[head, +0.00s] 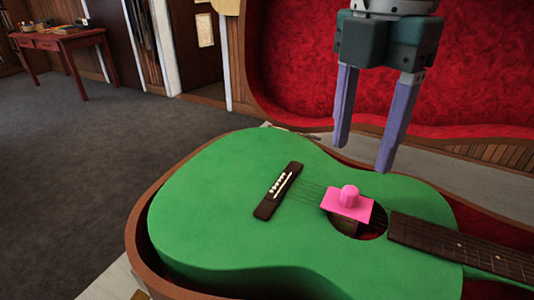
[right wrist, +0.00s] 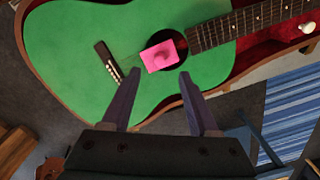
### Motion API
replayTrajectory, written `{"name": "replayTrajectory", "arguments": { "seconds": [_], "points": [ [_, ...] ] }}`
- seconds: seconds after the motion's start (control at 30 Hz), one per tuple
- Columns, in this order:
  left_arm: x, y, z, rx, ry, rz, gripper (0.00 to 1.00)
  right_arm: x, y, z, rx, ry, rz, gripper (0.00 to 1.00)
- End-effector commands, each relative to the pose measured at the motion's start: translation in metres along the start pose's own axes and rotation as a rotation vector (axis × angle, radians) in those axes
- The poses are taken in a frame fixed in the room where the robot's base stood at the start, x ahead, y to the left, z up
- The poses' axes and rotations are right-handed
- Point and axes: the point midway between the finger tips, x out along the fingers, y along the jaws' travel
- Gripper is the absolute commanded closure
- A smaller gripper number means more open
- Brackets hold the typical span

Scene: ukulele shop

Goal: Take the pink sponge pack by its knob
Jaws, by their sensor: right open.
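The pink sponge pack (head: 338,207) is a flat pink block with a rounded knob (head: 349,195) on top. It lies at the sound hole of the green guitar (head: 230,200), covering part of the hole and the strings. The pack also shows in the right wrist view (right wrist: 153,61), just beyond the fingertips. My right gripper (head: 363,157) is open and empty, pointing down above the guitar. Its two purple fingers also show in the right wrist view (right wrist: 160,80), spread apart with the pack ahead of the gap. My left gripper is not in view.
The guitar lies in an open brown case (head: 136,232) with red lining; its lid (head: 470,65) stands up behind my right gripper. A red-brown desk (head: 62,42) stands far left. The grey floor (head: 90,130) at left is clear.

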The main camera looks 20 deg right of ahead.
Motion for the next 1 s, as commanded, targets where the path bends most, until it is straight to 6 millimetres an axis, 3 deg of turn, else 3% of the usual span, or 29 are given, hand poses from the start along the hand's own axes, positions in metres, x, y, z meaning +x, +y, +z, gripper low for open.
{"name": "replayTrajectory", "arguments": {
  "seconds": [0.5, 0.77, 1.0],
  "points": [
    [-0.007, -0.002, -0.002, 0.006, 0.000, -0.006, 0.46, 0.063, 0.000, -0.002, -0.005, 0.005, -0.001, 0.39],
    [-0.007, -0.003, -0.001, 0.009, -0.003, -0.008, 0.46, 0.066, 0.000, -0.002, -0.005, 0.005, 0.002, 0.39],
    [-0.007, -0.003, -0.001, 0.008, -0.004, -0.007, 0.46, 0.066, 0.000, -0.002, -0.005, 0.005, 0.002, 0.66]
  ]
}}
